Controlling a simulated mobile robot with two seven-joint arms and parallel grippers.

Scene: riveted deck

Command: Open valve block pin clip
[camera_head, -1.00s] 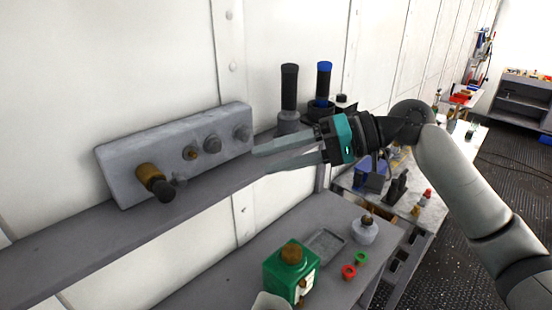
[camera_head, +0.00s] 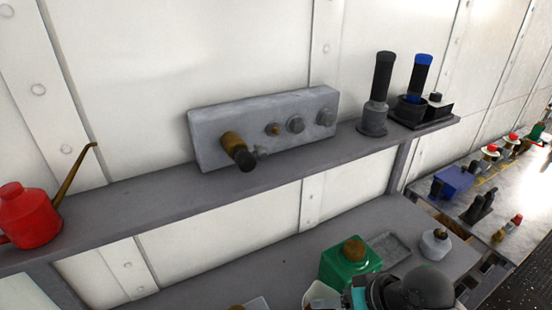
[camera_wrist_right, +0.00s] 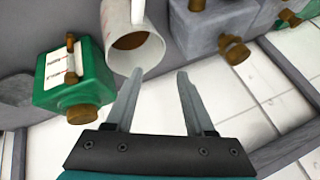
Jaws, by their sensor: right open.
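The valve block (camera_head: 205,128) is a long grey block on the wall shelf in the head view. A brass and black knob (camera_head: 237,150) sticks out at its left, with a small grey piece beside it; I cannot tell whether that is the pin clip. Several round fittings (camera_head: 295,125) sit to the right. My right gripper is low at the bottom of the head view, well below the block, its fingertips unclear there. In the right wrist view it (camera_wrist_right: 160,75) is open and empty, with a white mug (camera_wrist_right: 155,45) just beyond the fingers. My left gripper is not in view.
A green block with a brass knob (camera_head: 340,265) stands on the lower bench, near my right gripper. A red oil can (camera_head: 28,215) stands on the shelf at left. A black cylinder (camera_head: 382,80) and a blue-topped one (camera_head: 420,75) stand right of the valve block.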

